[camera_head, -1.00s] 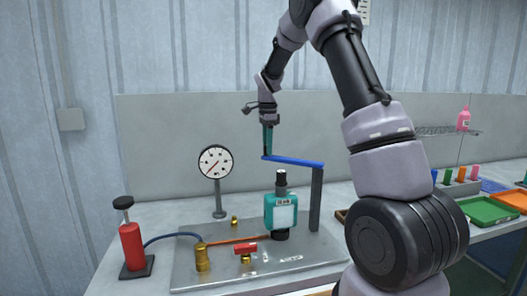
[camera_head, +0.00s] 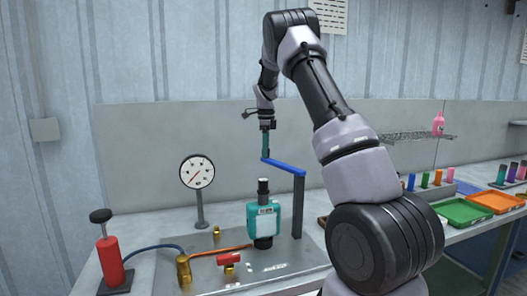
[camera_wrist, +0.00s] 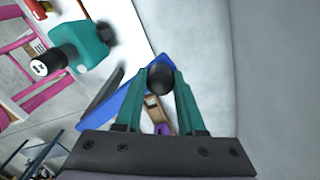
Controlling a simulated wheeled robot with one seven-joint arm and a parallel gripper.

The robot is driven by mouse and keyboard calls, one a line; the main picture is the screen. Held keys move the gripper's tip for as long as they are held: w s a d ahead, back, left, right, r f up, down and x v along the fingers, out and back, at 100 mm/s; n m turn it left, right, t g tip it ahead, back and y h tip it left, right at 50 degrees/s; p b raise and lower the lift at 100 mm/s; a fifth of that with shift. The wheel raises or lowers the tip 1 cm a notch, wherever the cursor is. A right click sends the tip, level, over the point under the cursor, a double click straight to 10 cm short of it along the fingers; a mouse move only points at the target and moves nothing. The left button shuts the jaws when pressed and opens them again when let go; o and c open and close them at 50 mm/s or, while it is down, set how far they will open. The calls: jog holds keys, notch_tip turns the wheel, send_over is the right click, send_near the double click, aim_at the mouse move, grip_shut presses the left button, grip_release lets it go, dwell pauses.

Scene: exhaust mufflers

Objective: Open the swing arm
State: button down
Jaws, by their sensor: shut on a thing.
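The swing arm is a blue bar (camera_head: 285,166) on top of a dark grey upright post (camera_head: 299,205). Its free end points left and toward the back wall, clear of the teal canister (camera_head: 263,220) in front of it. My gripper (camera_head: 266,154) reaches down from above to that free end. In the wrist view, the gripper's teal fingers (camera_wrist: 160,82) are shut on a dark round knob (camera_wrist: 160,78) at the end of the blue bar (camera_wrist: 118,112). The knob's lower part is hidden. The canister also shows at the upper left there (camera_wrist: 92,46).
A pressure gauge (camera_head: 197,172) stands left of the canister. A red pump (camera_head: 110,260), brass fittings (camera_head: 184,268) and a red valve (camera_head: 229,258) are at the front left. Green (camera_head: 465,212) and orange (camera_head: 495,201) trays lie on the right. A grey back panel (camera_head: 150,140) stands behind.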

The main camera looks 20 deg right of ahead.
dwell(0.3)
jog(key=c, duration=0.5)
grip_release()
jog(key=shift+r, duration=0.1)
notch_tip(320, 180, up, 10)
jog(key=shift+r, duration=0.35)
